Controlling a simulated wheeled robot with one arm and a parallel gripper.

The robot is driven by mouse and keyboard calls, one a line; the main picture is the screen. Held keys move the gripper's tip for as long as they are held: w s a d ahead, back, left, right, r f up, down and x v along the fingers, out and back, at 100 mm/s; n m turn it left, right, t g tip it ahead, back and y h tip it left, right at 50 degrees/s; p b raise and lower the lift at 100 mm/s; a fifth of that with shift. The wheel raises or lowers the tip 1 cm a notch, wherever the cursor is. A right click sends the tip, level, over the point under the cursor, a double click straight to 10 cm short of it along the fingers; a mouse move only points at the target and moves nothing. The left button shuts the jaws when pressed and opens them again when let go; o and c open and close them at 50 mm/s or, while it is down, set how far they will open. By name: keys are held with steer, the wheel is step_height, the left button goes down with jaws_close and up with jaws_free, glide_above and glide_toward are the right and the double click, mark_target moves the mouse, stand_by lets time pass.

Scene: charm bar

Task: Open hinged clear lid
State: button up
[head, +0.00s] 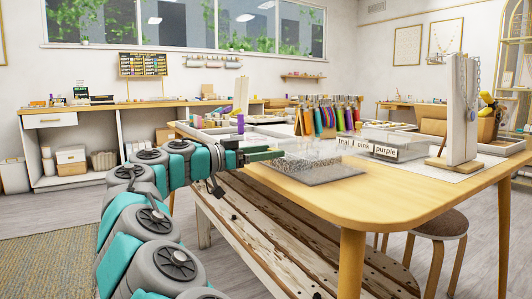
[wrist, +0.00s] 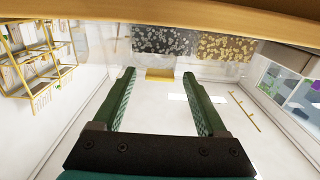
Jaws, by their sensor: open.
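A clear-lidded case (head: 312,165) with small charms inside sits near the front edge of the wooden table; its lid looks closed. In the wrist view silver charms (wrist: 163,42) and gold charms (wrist: 224,47) show side by side at the top. A small gold tab (wrist: 160,74) lies between my fingertips in that picture; I cannot tell whether they touch it. My gripper (head: 277,153) is open and empty, reaching from the left at the case's left side. It also shows in the wrist view (wrist: 159,73), fingers apart on either side of the tab.
A labelled clear box (head: 400,147) stands right of the case. A white necklace stand (head: 462,110) is farther right. A stool (head: 437,228) stands below the right side.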

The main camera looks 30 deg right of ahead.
jaws_close()
stand_by(0.6)
stand_by(0.8)
